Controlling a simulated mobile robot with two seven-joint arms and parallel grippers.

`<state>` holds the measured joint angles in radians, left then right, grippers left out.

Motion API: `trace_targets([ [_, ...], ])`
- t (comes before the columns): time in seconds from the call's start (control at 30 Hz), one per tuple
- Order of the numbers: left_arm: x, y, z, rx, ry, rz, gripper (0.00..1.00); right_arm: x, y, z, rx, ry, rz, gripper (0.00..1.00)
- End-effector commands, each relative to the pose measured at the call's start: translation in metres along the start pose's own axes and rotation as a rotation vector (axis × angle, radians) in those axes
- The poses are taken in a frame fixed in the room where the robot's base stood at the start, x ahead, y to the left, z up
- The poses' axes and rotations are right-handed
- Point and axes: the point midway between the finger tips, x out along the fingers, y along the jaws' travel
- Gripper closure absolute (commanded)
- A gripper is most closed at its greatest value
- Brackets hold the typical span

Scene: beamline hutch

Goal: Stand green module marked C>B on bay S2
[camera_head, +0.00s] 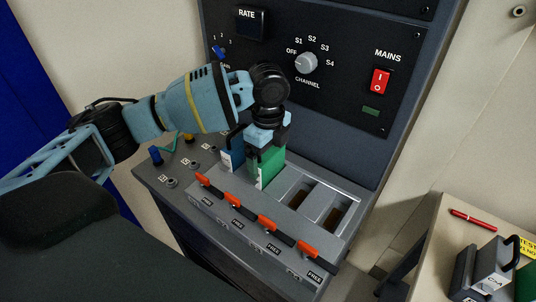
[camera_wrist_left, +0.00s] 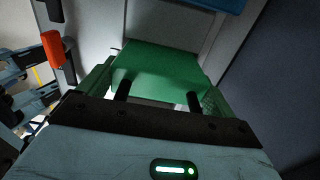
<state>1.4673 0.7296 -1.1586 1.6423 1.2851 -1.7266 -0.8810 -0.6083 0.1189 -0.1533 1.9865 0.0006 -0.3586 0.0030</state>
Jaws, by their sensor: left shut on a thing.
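The green module (camera_head: 268,166) is upright at the second bay from the left of the bay rack (camera_head: 296,202). My left gripper (camera_head: 265,138) comes down from above and is shut on its top. In the left wrist view the green module (camera_wrist_left: 160,70) fills the space beyond my left gripper (camera_wrist_left: 158,97). The gripper hides the module's top, and its marking is not readable. I cannot tell whether its base is fully down in the bay. My right gripper is not in view.
A blue module (camera_head: 232,157) stands close on the left of the green one. The two bays (camera_head: 323,203) to the right look empty. Orange levers (camera_head: 268,223) line the rack's front, above labels reading FREE. A side table at right holds grey modules (camera_head: 490,267) and a red pen (camera_head: 473,219).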

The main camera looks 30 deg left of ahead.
Motion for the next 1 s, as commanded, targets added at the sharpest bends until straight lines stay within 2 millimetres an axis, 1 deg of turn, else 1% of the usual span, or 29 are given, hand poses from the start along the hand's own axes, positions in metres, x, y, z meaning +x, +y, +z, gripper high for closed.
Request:
trace_targets([
  [1.0, 0.0078, -0.0004, -0.0003, 0.0, 0.001, -0.002, 0.37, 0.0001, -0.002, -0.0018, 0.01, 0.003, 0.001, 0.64],
])
